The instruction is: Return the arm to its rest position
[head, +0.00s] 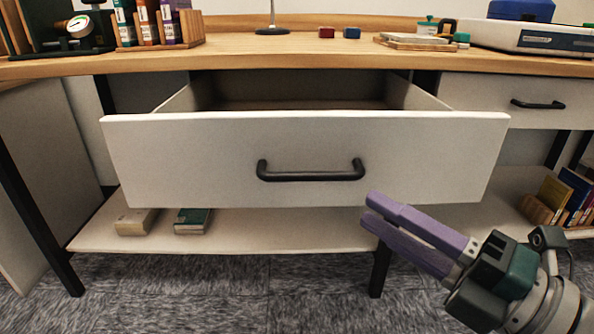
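My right arm comes in from the lower right of the head view. Its gripper (367,208) has two purple fingers pointing up and left. The fingertips are just below the right end of the black drawer handle (311,176) and look apart from it. Nothing shows between the fingers. They overlap in this view, so their gap is hard to judge. The wide white drawer (210,160) under the worktop is pulled open, and the part of its inside that shows looks empty. My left gripper is not in view.
The wooden worktop (290,48) holds a rack of bottles (160,30), a red block (326,32), a blue block (351,32) and a white device (540,38). A closed drawer (480,95) is at right. Books lie on the lower shelf (280,235). Carpet shows at bottom left.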

